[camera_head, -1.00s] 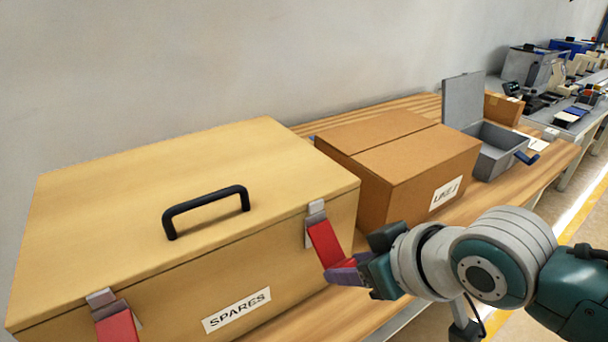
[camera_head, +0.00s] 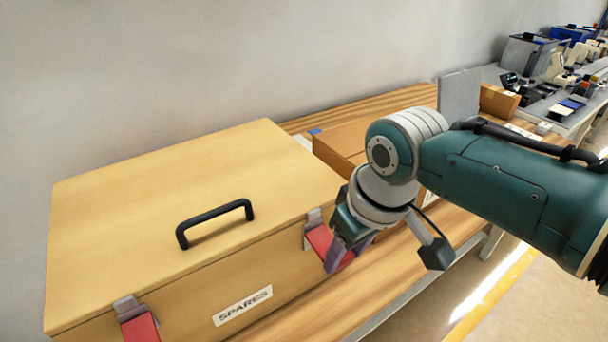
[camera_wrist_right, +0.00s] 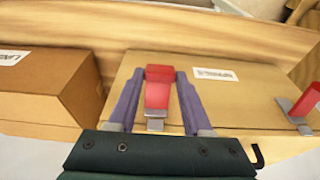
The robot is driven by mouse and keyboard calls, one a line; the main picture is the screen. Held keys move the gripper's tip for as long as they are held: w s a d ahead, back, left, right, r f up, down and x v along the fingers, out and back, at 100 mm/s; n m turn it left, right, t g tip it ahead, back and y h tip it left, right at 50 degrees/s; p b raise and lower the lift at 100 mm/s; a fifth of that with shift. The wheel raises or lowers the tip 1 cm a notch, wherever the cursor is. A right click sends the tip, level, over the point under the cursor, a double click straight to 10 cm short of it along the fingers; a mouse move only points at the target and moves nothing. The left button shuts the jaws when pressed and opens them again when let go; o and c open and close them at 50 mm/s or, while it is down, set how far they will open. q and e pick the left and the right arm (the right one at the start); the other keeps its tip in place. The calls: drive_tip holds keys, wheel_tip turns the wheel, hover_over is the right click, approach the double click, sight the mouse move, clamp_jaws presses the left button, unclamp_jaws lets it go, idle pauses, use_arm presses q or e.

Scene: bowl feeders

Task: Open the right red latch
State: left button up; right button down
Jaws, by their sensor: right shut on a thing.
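The right red latch (camera_head: 318,238) is on the front right of the tan SPARES box (camera_head: 110,220), under a grey catch at the lid edge. Its red handle slants outward from the box front. My right gripper (camera_head: 340,258) reaches it from the upper right and is shut on the latch, its purple fingers partly hiding the handle. In the right wrist view the red latch (camera_wrist_right: 157,94) lies between the two purple fingers (camera_wrist_right: 160,76). The left red latch (camera_head: 140,328) is at the lower left. The box lid is down. My left gripper is not in view.
A black handle (camera_head: 215,222) stands up from the lid. A brown cardboard box (camera_head: 340,142) stands right of the SPARES box, partly behind my right arm. A grey open-lidded box (camera_head: 459,95) is farther back. The wooden bench (camera_head: 310,318) is bare in front.

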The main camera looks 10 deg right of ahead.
drive_tip(key=shift+c, duration=1.6)
unclamp_jaws()
drive_tip(key=shift+r, duration=0.3)
drive_tip(key=p+v, duration=0.3)
drive_tip(key=v, duration=0.6)
drive_tip(key=shift+s+r, duration=0.1)
drive_tip(key=shift+s, duration=0.1)
